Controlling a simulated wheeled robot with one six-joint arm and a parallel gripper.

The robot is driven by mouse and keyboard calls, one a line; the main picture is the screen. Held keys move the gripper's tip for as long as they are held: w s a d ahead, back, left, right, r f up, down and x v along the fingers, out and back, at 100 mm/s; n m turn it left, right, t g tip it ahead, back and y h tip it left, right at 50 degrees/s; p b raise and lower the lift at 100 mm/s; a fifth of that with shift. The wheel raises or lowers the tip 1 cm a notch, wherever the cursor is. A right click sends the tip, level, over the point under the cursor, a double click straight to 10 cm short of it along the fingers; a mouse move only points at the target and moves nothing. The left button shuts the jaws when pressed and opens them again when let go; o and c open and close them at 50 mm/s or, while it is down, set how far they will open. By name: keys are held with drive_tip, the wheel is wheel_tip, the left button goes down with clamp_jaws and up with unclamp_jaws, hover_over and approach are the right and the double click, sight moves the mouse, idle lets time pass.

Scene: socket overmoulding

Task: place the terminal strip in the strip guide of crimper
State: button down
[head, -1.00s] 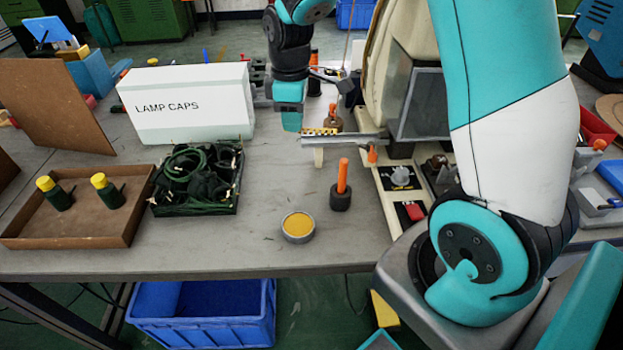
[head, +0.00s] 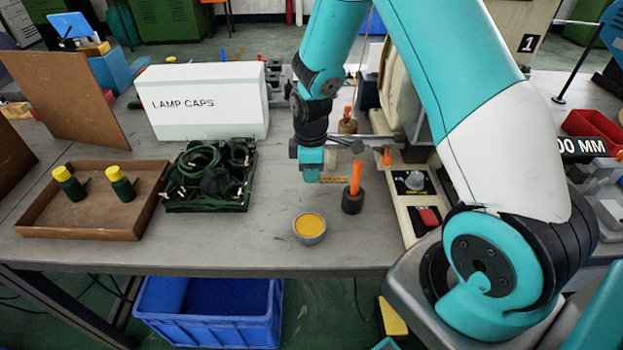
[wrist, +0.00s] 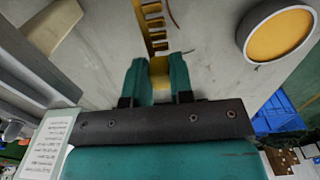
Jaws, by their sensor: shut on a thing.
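The terminal strip (wrist: 154,28) is a flat brass comb-like piece; it also shows as a thin yellow sliver in the head view (head: 335,180). My gripper (wrist: 160,75) is shut on one end of it, and the strip sticks out beyond the fingertips. In the head view my gripper (head: 312,177) is over the bench, in front of the crimper's grey strip guide (head: 345,145). The guide is partly hidden behind my wrist. The strip is apart from the guide. The pale crimper (head: 398,90) stands to the right, partly hidden by my arm.
An orange-handled tool in a black holder (head: 353,195) stands close to the right of my gripper. A round tin of yellow stuff (head: 309,228) is in front. A black crate of cables (head: 165,200) and the LAMP CAPS box (head: 205,125) are to the left.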

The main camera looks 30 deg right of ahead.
drive_tip(key=shift+f, duration=1.55)
drive_tip(key=shift+f, duration=0.2)
drive_tip(key=c, duration=1)
unclamp_jaws()
drive_tip(key=shift+r, duration=0.2)
